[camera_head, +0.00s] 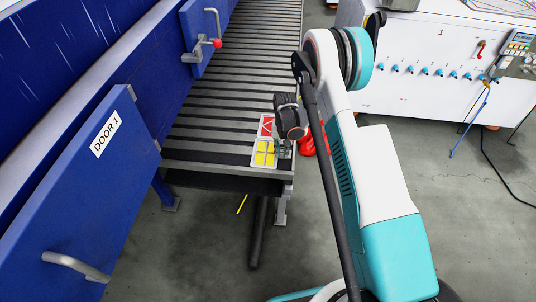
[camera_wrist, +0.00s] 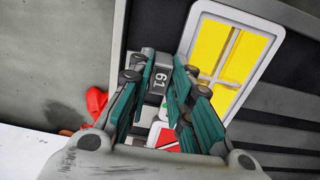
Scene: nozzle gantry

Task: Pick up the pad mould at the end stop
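A pad mould with yellow squares and a white rim (camera_head: 265,165) lies flat at the near end of the roller conveyor. It also shows in the wrist view, at the upper right (camera_wrist: 269,41). A dark block marked "61" (camera_wrist: 158,84) sits beside its edge, between my gripper's fingers. My gripper (camera_head: 285,150) points down at the mould's right edge. In the wrist view its teal fingers (camera_wrist: 168,75) stand apart on either side of the block. A narrow gap shows on the block's right; contact on the left is unclear. The fingers partly hide the block and the mould's edge.
A red mould (camera_head: 266,126) lies just behind the yellow one, partly hidden by my arm. The rollers (camera_head: 240,60) beyond are bare. Blue door panels (camera_head: 85,190) stand close on the left. A red object (camera_head: 307,142) is right of the conveyor. A white machine (camera_head: 430,75) stands behind.

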